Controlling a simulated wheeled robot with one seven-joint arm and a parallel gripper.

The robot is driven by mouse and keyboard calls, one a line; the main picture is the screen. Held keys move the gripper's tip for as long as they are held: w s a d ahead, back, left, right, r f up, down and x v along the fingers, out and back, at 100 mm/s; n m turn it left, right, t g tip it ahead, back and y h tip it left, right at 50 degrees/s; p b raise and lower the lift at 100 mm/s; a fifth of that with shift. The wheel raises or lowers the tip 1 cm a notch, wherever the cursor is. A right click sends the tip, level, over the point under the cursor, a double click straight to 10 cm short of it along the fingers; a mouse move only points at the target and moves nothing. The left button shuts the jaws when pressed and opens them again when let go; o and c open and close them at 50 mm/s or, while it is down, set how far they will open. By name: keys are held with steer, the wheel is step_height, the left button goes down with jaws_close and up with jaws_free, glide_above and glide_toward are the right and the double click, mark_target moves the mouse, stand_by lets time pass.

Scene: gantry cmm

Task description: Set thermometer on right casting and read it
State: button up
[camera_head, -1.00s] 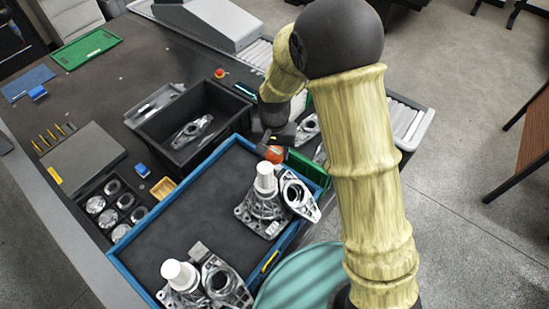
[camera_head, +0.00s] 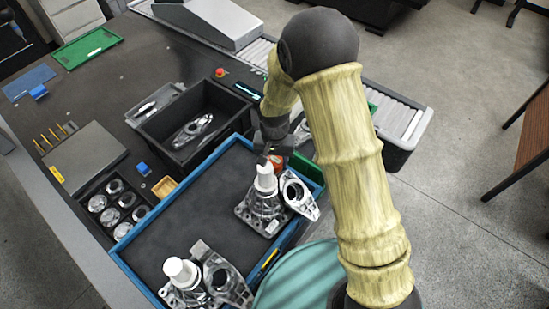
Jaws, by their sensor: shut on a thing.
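The right casting (camera_head: 262,212) is a grey metal housing with a white cylindrical cap (camera_head: 265,178) on top. It stands at the right of the blue-rimmed tray (camera_head: 205,168). The left casting (camera_head: 190,293), with its own white cap (camera_head: 180,271), is at the near edge of the view. My gripper (camera_head: 268,152) is dark and small, just behind and above the right casting's cap. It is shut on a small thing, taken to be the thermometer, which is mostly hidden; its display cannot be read. I cannot tell whether it touches the cap.
An orange-red round thing (camera_head: 276,161) is right beside my gripper, partly covered. A green bin (camera_head: 304,168) is behind the tray's right corner. A black bin (camera_head: 225,108) holding a metal part stands left of my arm. The middle of the tray is clear.

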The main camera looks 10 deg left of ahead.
mark_target(274, 160)
steer(key=shift+f, duration=0.15)
steer(key=o, duration=1.1)
steer(key=shift+w, duration=0.1)
steer(key=shift+a, duration=0.1)
steer(key=shift+r, duration=0.75)
step_height(274, 160, up, 11)
steer(key=b, duration=0.3)
steer(key=shift+f, duration=0.1)
